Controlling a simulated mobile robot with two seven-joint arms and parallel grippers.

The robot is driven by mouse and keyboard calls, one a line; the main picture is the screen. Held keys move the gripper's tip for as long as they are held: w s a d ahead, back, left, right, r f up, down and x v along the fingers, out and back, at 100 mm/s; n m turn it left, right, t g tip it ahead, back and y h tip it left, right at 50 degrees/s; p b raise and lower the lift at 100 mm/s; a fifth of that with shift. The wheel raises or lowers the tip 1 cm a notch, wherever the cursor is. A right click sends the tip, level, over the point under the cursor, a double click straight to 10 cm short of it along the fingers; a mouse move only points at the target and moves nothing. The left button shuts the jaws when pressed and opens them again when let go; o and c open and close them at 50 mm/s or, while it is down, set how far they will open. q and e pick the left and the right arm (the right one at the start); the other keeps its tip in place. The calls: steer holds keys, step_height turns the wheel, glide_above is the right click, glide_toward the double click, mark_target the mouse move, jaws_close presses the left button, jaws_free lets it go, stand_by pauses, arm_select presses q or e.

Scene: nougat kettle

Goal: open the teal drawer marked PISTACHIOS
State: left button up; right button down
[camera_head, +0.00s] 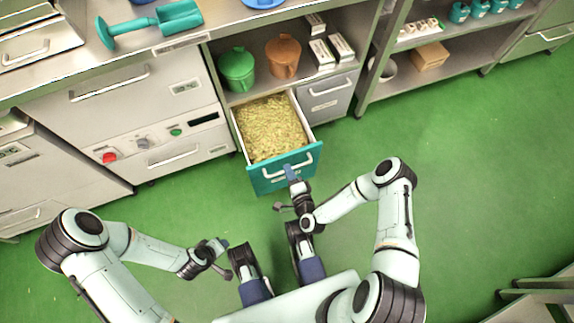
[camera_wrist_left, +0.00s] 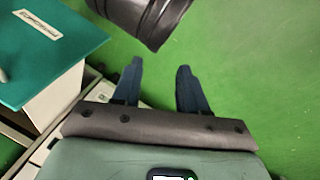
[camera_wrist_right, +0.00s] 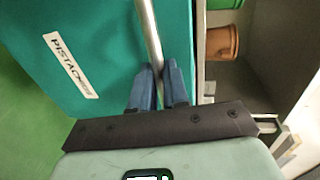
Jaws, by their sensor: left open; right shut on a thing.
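The teal drawer (camera_head: 262,184) marked PISTACHIOS is pulled well out of the cabinet under the counter. It is full of chopped yellow-green nuts (camera_head: 270,128). My right gripper (camera_head: 290,174) is shut on the drawer's metal bar handle (camera_head: 303,165). In the right wrist view the fingers (camera_wrist_right: 160,84) close around the handle (camera_wrist_right: 150,35), beside the PISTACHIOS label (camera_wrist_right: 71,66). My left gripper (camera_head: 225,245) is open and empty over the floor, left of the drawer and apart from it. Its spread fingers (camera_wrist_left: 158,85) show in the left wrist view, with a teal front (camera_wrist_left: 50,50) at upper left.
A grey closed drawer (camera_head: 328,92) is right of the open one. A green pot (camera_head: 237,70), a brown pot (camera_head: 283,57) and small boxes stand on the shelf above. A teal scoop (camera_head: 150,22) lies on the counter. The green floor (camera_head: 470,160) at right is clear.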

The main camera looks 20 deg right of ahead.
steer(key=shift+f+v, duration=0.25)
steer(key=shift+v, duration=0.95)
steer(key=shift+s, duration=0.1)
steer(key=c, duration=1.1)
jaws_free()
steer(key=shift+c, duration=0.2)
